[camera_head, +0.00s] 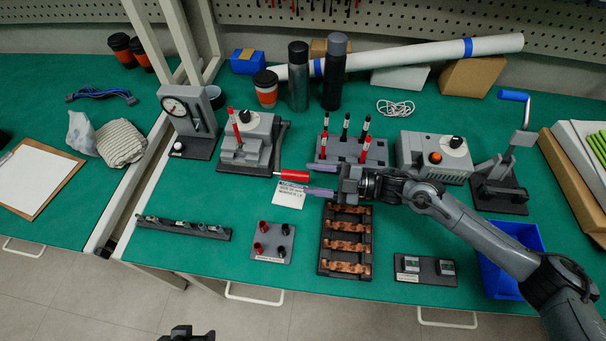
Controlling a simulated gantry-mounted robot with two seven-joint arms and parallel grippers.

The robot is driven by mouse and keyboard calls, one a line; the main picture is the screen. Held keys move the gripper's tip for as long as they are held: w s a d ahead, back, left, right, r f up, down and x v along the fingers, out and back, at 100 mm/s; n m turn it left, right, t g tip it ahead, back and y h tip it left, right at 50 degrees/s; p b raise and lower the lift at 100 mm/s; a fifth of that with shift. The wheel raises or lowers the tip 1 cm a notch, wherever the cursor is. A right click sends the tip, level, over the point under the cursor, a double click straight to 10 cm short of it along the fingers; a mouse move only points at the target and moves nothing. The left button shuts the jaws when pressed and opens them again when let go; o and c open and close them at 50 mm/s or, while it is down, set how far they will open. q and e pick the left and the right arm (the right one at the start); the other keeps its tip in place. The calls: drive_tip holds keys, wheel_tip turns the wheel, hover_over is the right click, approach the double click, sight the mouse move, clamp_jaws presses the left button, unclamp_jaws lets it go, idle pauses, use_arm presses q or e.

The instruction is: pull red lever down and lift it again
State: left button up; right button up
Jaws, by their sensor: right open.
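The red lever handle (292,175) sticks out low to the right of a grey press-like device (247,145) with a dial on top. The handle lies roughly level, close to the table. My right gripper (308,181) reaches in from the right with its fingers pointing left. Its two fingers are spread apart, one behind and one in front of the handle's right end. I cannot tell whether either finger touches the handle. A dark part of what looks like my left gripper (187,334) shows at the bottom edge; its fingers are not clear.
A white printed card (290,196) lies under the handle. A rack with red and black tools (352,150) stands behind my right gripper. A tray of copper busbars (345,240) lies in front. A peg block (272,241) is front left. Green table is clear between them.

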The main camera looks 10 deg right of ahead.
use_arm(q)
drive_tip(key=shift+d+r+p, duration=0.15)
drive_tip(key=shift+r+p, duration=0.35)
drive_tip(key=shift+r, duration=0.15)
use_arm(e)
drive_tip(key=v, duration=0.6)
drive_tip(key=shift+s+d, duration=0.1)
drive_tip(key=shift+d, duration=0.2)
use_arm(q)
drive_tip(key=shift+r, duration=0.1)
use_arm(e)
drive_tip(key=shift+r, duration=0.1)
